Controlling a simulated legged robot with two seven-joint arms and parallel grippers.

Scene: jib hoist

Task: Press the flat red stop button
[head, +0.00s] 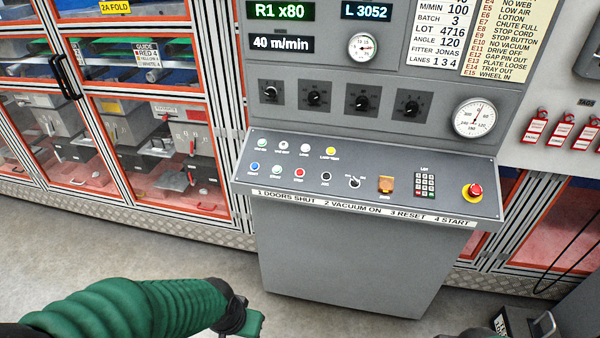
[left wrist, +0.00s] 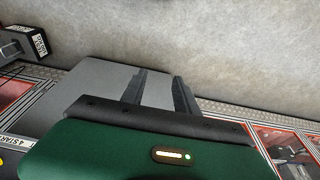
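The flat red button (head: 299,173) is in the lower row of the grey sloping console (head: 420,165), between a green-white button and a black one. My left gripper (head: 256,322) is low in the head view, in front of and below the console, apart from every button. In the left wrist view its two dark fingers (left wrist: 161,90) stand apart with nothing between them. My right gripper is not clearly in view; only a dark shape shows at the bottom edge.
Blue (head: 255,167), white and yellow buttons, a black selector knob (head: 354,183), an orange switch (head: 386,184) and a keypad (head: 425,184) share the console. Orange-framed glass doors (head: 160,130) stand at the left. Red tags (head: 561,132) hang at the right. The floor in front is clear.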

